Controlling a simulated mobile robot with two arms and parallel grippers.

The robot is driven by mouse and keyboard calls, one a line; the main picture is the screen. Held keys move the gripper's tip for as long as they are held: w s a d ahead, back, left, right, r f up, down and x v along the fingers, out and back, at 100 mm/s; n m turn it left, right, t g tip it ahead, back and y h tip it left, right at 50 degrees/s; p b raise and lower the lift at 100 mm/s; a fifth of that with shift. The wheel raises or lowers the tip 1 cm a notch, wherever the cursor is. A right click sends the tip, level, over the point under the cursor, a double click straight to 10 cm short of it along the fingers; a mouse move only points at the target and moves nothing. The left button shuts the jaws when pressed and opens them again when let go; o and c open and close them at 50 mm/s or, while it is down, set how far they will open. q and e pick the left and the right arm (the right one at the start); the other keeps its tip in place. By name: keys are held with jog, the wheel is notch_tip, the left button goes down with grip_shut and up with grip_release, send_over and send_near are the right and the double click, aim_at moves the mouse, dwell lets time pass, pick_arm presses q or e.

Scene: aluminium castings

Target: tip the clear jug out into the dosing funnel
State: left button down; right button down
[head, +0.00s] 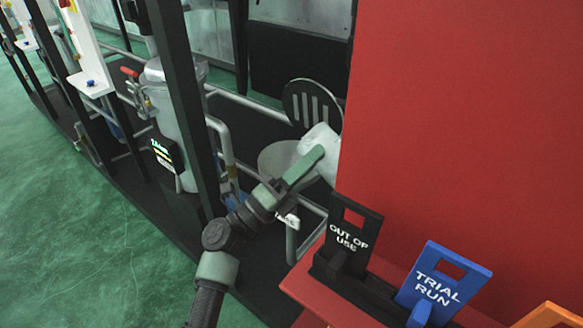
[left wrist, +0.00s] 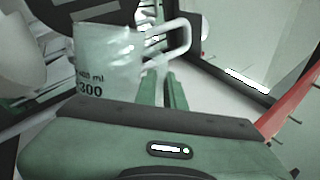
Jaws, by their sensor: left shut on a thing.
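The clear jug (head: 321,143) is whitish and translucent and looks tilted beside the red panel in the head view. In the left wrist view the jug (left wrist: 108,62) shows printed markings with "300" and a loop handle on its right. My left gripper (head: 305,168) is shut on the jug, with its fingers (left wrist: 162,90) at the handle. The dosing funnel (head: 277,159) is a pale grey cone just left of the jug and partly hidden behind it and my gripper. The jug's contents cannot be made out. My right gripper is not in view.
A dark slotted disc (head: 312,104) stands behind the funnel. A large red panel (head: 460,110) closes off the right. "OUT OF USE" (head: 349,236) and "TRIAL RUN" (head: 443,284) tags stand on a red ledge. A black post (head: 183,95) and grey vessel (head: 165,115) stand left; green floor lies beyond.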

aim_at(331, 182)
pick_arm(q)
jog(key=m+g, duration=0.1)
jog(key=m, duration=0.2)
jog(key=s+d+f+m+g+p, duration=0.1)
jog(key=m+g, duration=0.1)
jog(key=m, duration=0.1)
jog(key=s+m+g, duration=0.1)
jog(key=m+g, duration=0.1)
jog(key=m, duration=0.1)
jog(key=shift+d+f+m+p, duration=0.15)
jog(key=shift+d+m+p, duration=0.15)
jog(key=shift+m+p, duration=0.1)
jog(key=shift+s+d+f+m+g+y+p, duration=0.1)
jog(key=shift+s+d+m+g+y+p, duration=0.3)
jog(key=shift+m+p, duration=0.55)
jog(key=shift+s+d+f+m+g+y+p, duration=0.1)
jog(key=shift+s+d+m+g+y+p, duration=0.25)
jog(key=shift+m+p, duration=0.6)
jog(key=shift+s+d+f+m+g+y+p, duration=0.1)
jog(key=shift+s+d+m+g+y+p, duration=0.3)
jog(key=shift+m+p, duration=0.55)
jog(key=shift+a, duration=0.15)
